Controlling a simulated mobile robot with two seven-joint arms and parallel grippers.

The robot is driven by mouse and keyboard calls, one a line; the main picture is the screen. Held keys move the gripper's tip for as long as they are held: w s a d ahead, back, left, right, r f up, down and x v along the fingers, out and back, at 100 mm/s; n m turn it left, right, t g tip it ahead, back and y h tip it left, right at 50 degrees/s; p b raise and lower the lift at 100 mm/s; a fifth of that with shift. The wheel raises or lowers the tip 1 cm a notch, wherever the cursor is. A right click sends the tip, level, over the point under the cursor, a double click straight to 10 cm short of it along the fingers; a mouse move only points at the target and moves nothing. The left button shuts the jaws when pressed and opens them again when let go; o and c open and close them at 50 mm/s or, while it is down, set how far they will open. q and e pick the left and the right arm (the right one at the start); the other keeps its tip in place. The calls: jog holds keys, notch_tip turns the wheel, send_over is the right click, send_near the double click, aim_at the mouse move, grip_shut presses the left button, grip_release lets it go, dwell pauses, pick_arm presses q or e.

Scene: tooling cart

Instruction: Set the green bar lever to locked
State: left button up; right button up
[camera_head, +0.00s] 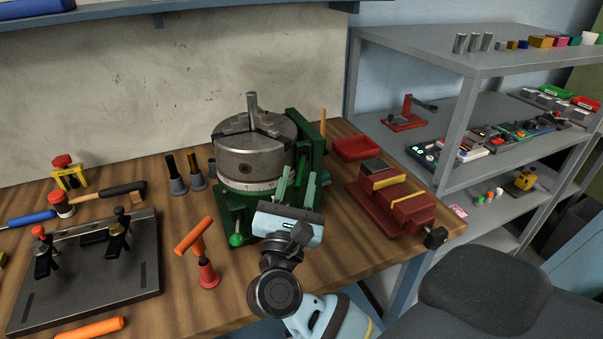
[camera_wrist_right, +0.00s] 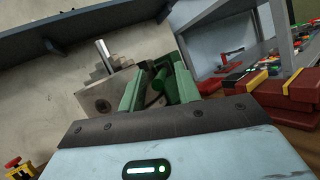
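My right gripper (camera_head: 297,178) has light green fingers and is in front of the green base (camera_head: 228,205) of the machine with the round grey chuck. The fingers are spread apart. In the right wrist view the gripper (camera_wrist_right: 158,92) points at the machine, and a darker green bar (camera_wrist_right: 161,77) shows between or just beyond the fingertips. I cannot tell whether they touch it. A short lever with a green knob (camera_head: 237,240) is at the base's front left. I cannot tell which green part is the task's lever, nor its setting. My left gripper is not in view.
A red vise-like block (camera_head: 392,200) stands right of the machine, with a red tray (camera_head: 356,148) behind. An orange-handled tool (camera_head: 208,275) stands upright at front left. A dark plate with clamps (camera_head: 95,285) lies farther left. A grey shelf (camera_head: 450,60) stands at right.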

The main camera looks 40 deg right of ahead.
jog(key=shift+w+d+r, duration=0.2)
jog(key=shift+w+d, duration=0.15)
jog(key=shift+d, duration=0.1)
grip_shut()
